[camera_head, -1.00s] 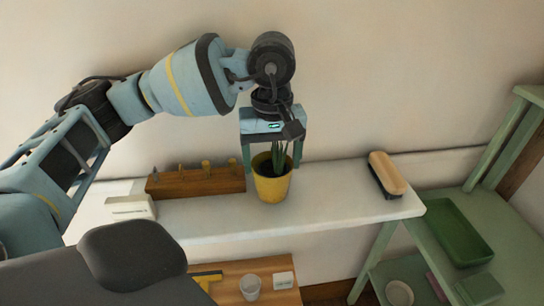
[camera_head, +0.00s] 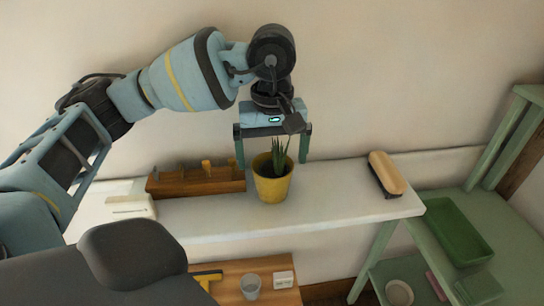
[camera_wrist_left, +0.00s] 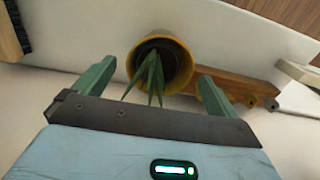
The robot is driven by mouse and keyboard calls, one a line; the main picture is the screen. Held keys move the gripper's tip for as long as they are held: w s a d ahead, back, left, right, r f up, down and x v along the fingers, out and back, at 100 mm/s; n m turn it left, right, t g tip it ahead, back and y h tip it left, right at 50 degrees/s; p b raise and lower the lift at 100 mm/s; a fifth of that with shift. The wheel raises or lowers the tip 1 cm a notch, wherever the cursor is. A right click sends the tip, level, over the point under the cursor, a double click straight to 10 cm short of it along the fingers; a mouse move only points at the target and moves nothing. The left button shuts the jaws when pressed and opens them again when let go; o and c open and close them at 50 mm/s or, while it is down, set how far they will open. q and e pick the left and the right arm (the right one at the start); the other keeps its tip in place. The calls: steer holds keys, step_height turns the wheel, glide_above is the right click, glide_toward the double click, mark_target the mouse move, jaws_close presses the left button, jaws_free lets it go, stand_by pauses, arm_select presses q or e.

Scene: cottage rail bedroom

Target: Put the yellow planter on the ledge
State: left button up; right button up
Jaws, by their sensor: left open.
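The yellow planter (camera_head: 272,186) stands upright on the white ledge (camera_head: 330,205), with a spiky green plant in it. In the left wrist view, the planter (camera_wrist_left: 187,68) shows from above, beyond and between the fingertips, with leaves pointing toward the gripper. My left gripper (camera_head: 273,160) is open above and behind the planter, its two green fingers spread wider than the pot and apart from it. The gripper (camera_wrist_left: 158,78) is empty in the left wrist view. My right gripper is not in view.
A wooden peg block (camera_head: 196,182) sits left of the planter, and a white box (camera_head: 130,207) lies farther left. A brush (camera_head: 386,174) lies near the ledge's right end. Below are a wooden surface with a glass (camera_head: 250,287) and a green shelf with a tray (camera_head: 455,232).

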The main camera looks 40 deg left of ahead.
arm_select(q)
step_height(320, 180, up, 11)
steer(key=p, duration=0.2)
stand_by(0.6)
steer(key=shift+f, duration=0.1)
